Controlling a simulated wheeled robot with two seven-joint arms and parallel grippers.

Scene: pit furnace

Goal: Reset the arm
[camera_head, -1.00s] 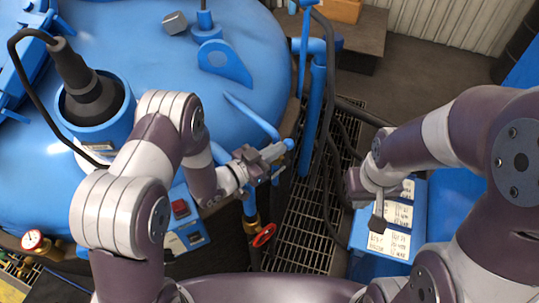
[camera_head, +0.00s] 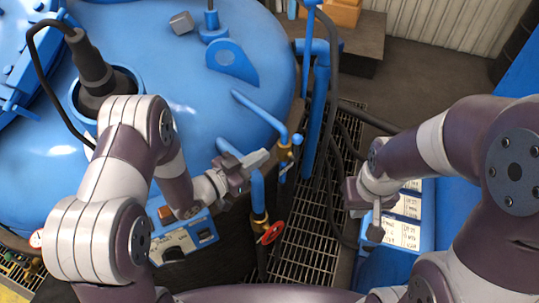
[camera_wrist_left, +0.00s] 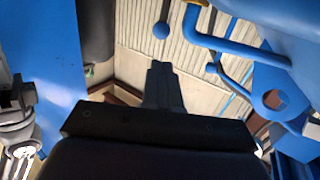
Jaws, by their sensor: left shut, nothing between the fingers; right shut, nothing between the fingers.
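My left gripper (camera_head: 264,157) is shut and empty, above the side of the blue furnace lid (camera_head: 205,110). Its tip is left of and apart from the blue valve lever (camera_head: 297,139). Its closed dark fingers (camera_wrist_left: 163,80) also show in the left wrist view, with nothing between them. My right gripper (camera_head: 376,234) is shut and empty. It points down over the blue box with white labels (camera_head: 405,234) at the right and partly hides it.
A control box (camera_head: 190,240) sits below my left forearm. A red handwheel (camera_head: 271,232) is on the pipe below my left gripper. Blue pipes (camera_head: 317,110) and black hoses stand between the arms, over a floor grating (camera_head: 300,245). A dark table (camera_head: 355,45) stands behind.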

